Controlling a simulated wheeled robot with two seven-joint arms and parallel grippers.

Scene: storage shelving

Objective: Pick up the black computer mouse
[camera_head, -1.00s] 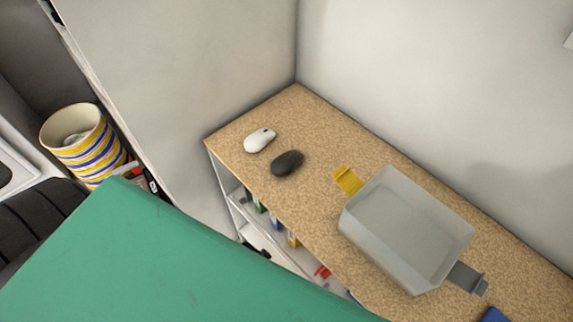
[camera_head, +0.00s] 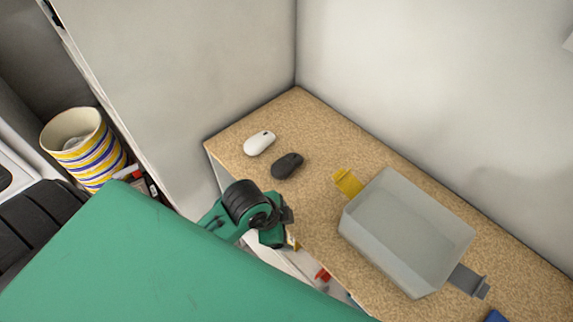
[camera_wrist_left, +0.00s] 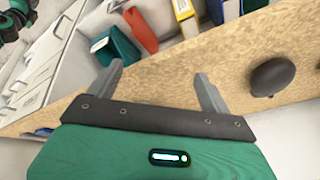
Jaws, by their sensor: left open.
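The black computer mouse (camera_head: 287,166) lies on the speckled brown shelf top (camera_head: 330,148), just right of and nearer than a white mouse (camera_head: 259,143) in the head view. In the left wrist view the black mouse (camera_wrist_left: 272,77) is at the right, beyond the right finger and apart from it. My left gripper (camera_head: 287,215) is at the shelf's front edge, nearer than the black mouse in the head view. Its two grey fingers (camera_wrist_left: 162,84) are spread with nothing between them in the wrist view. My right gripper is not in view.
A grey bin (camera_head: 408,230) with a yellow and a grey handle stands right of the mice. Walls close off the shelf's left and back. Binders (camera_wrist_left: 187,16) stand on a lower shelf. A striped pot (camera_head: 84,150) is at the far left.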

